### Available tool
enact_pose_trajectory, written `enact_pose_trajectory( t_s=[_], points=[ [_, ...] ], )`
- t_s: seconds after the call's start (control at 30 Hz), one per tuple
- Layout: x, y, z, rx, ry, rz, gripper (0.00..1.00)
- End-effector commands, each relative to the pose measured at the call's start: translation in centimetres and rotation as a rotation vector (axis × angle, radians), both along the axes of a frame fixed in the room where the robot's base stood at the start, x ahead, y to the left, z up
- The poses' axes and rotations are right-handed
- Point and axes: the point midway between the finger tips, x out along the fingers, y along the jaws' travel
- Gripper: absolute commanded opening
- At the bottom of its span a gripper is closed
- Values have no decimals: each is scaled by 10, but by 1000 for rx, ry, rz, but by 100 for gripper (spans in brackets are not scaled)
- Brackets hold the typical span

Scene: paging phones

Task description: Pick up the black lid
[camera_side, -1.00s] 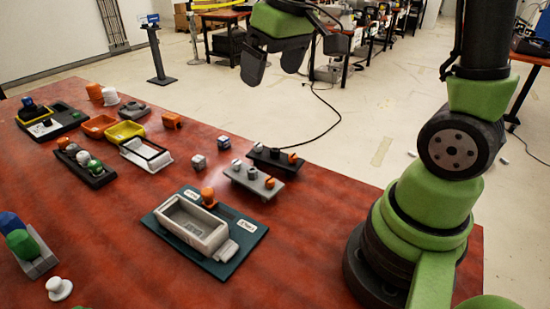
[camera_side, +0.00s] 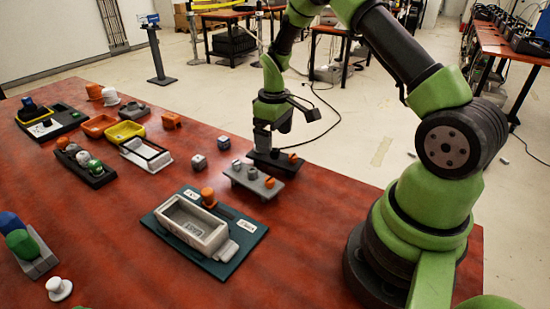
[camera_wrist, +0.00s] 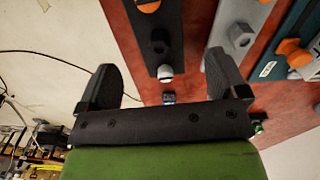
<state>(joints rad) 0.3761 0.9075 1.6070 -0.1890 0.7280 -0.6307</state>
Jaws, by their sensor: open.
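My gripper (camera_side: 262,146) is above the left end of the black rack (camera_side: 278,166), pointing down. In the wrist view, the open gripper (camera_wrist: 165,76) has its two dark fingers on either side of the rack's near end, nothing held. On the black rack (camera_wrist: 140,27) are an orange piece (camera_wrist: 148,5), a dark grey piece (camera_wrist: 160,47) and a white round-topped piece (camera_wrist: 165,70), the last between the fingers as seen from the wrist. I cannot clearly tell which piece is the black lid. The gripper hides the rack's left end in the side view.
A grey rack (camera_side: 250,186) with several knobs stands close in front of the black one. A teal board (camera_side: 240,252) carries a grey tray (camera_side: 197,217). More trays and parts fill the table's far left.

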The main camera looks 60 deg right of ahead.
Motion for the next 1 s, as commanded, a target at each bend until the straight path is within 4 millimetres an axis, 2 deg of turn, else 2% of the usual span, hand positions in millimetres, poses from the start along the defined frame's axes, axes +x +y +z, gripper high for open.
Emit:
enact_pose_trajectory(
  t_s=[0.2, 0.3, 0.57, 0.67, 0.83, 1.0],
  points=[
    [-2, -1, -34, 3, 4, -1, 92],
    [-2, -1, -44, 2, 3, -1, 92],
    [-1, -1, -47, 1, -1, -1, 92],
    [-1, -1, -47, 1, -1, -1, 73],
    [-1, -1, -47, 1, -1, -1, 35],
    [-1, -1, -47, 1, -1, -1, 35]
  ],
)
